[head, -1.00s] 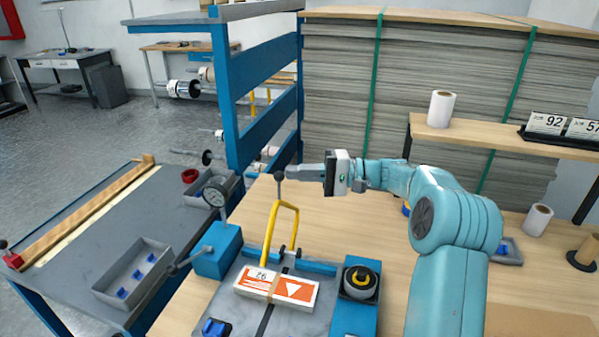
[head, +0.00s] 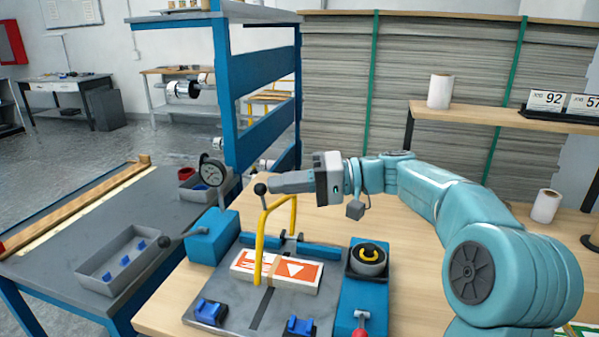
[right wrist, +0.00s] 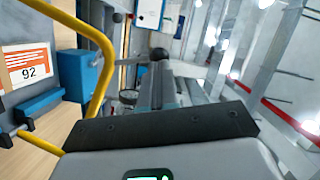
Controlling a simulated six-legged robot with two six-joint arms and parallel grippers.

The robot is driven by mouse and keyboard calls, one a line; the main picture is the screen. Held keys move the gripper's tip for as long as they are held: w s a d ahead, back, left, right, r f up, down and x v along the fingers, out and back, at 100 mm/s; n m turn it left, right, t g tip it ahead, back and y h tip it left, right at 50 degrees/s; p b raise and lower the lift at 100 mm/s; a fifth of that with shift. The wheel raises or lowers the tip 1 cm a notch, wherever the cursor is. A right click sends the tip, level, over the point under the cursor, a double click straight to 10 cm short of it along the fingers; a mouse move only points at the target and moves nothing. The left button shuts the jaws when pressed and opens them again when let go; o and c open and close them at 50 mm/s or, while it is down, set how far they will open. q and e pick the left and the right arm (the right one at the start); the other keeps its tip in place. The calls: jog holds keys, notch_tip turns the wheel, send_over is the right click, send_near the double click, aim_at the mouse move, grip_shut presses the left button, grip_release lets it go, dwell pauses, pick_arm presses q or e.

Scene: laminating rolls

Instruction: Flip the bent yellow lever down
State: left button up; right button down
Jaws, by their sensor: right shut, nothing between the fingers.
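In the right wrist view the lever (right wrist: 107,62) curves past the left side of the gripper's fingers (right wrist: 165,88). An orange-and-white stack (head: 278,271) lies on the plate behind the lever's lower part. My left gripper is not in view.
A black dish with a yellow mark (head: 369,256) sits on the right. Blue clamps (head: 210,312) are at the plate's front. A grey tray (head: 124,266) lies on the left table.

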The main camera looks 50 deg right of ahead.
jog(key=s+a+f+n+h+b, duration=0.1)
jog(key=s+a+f+n+b, duration=0.2)
jog(key=a+f+b, duration=0.3)
jog(key=f+b, duration=0.1)
jog(key=b, duration=0.4)
jog(key=shift+s+a+b, duration=0.2)
jog(key=shift+a+b, duration=0.1)
jog(key=shift+a, duration=0.05)
jog(key=shift+r, duration=0.1)
